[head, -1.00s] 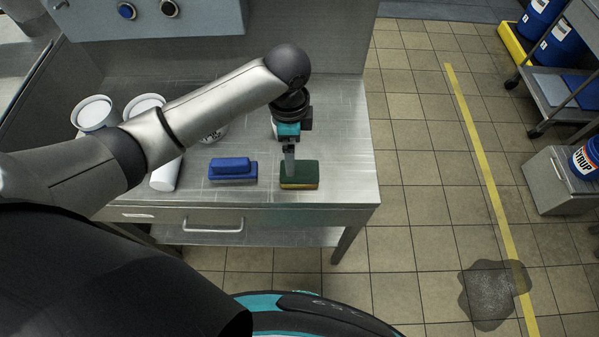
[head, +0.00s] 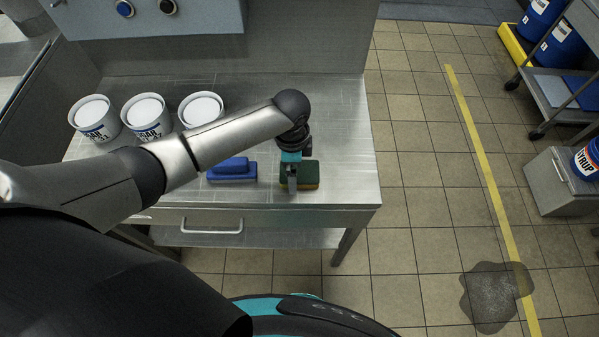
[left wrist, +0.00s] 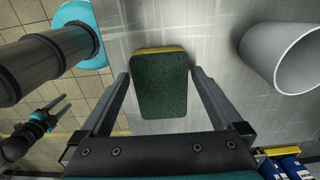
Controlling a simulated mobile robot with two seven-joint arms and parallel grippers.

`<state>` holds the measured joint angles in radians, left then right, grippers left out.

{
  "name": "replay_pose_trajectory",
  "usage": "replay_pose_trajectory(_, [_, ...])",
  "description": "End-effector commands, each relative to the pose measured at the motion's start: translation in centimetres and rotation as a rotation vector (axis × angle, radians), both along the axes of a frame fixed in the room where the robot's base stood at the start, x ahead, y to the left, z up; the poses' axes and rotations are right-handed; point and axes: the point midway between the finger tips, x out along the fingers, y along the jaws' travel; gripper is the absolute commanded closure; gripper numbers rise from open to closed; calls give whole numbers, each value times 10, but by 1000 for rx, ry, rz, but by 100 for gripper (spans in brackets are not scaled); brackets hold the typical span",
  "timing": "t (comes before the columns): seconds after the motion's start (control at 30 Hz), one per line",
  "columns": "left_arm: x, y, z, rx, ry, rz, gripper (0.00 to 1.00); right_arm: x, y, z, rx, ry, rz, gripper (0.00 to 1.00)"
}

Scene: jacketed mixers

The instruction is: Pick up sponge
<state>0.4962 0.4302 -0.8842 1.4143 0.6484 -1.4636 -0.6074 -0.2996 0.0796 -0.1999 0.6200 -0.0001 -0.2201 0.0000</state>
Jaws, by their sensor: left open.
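The sponge (head: 308,181), dark green on top with a yellow layer below, lies near the front edge of the steel table (head: 335,130). My left gripper (head: 292,187) is over it with its fingers pointing down. In the left wrist view the sponge (left wrist: 160,85) shows between the two spread fingers of the left gripper (left wrist: 160,75), with a gap on each side. The left gripper is open and holds nothing. My right gripper (left wrist: 54,108) shows small in the left wrist view, away from the table over the floor, its two fingers apart and empty.
A blue scrub brush (head: 232,171) lies left of the sponge. Three white tubs (head: 146,115) stand at the back left. A white cylinder (left wrist: 285,50) shows in the left wrist view. The tabletop right of the sponge is clear. A dark puddle (head: 492,297) lies on the floor.

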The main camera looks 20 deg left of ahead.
Motion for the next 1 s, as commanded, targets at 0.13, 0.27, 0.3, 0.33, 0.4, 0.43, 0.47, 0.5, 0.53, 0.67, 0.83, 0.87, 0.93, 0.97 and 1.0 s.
replay_pose_trajectory(0.13, [0,0,0,0,0,0,5,0,0,0,0,0,0,50])
replay_pose_trajectory(0.27, [0,0,1,0,0,0,19,0,0,0,0,0,0,50])
replay_pose_trajectory(0.3, [0,0,1,0,0,0,24,0,0,0,0,0,0,50])
replay_pose_trajectory(0.33, [0,0,1,0,0,0,27,0,0,0,0,0,0,50])
replay_pose_trajectory(0.4, [0,0,1,1,0,0,35,0,0,0,0,0,0,50])
replay_pose_trajectory(0.43, [0,0,1,1,0,0,38,0,0,0,0,0,0,50])
replay_pose_trajectory(0.47, [0,0,1,1,0,0,42,0,0,0,0,0,0,50])
replay_pose_trajectory(0.5, [0,0,1,1,0,0,46,0,0,0,0,0,0,50])
replay_pose_trajectory(0.53, [0,0,1,1,0,1,50,0,0,0,0,0,0,50])
replay_pose_trajectory(0.67, [0,0,1,1,0,1,64,0,0,0,0,0,0,50])
replay_pose_trajectory(0.83, [0,0,1,1,0,1,80,0,0,0,0,0,0,50])
replay_pose_trajectory(0.87, [0,0,1,1,0,1,80,0,0,0,0,0,0,50])
replay_pose_trajectory(0.93, [0,0,1,1,0,1,80,0,0,0,0,0,0,50])
replay_pose_trajectory(0.97, [0,0,1,1,0,1,80,0,0,0,0,0,0,50])
replay_pose_trajectory(1.0, [0,0,2,1,-1,1,80,0,0,1,0,0,0,50])
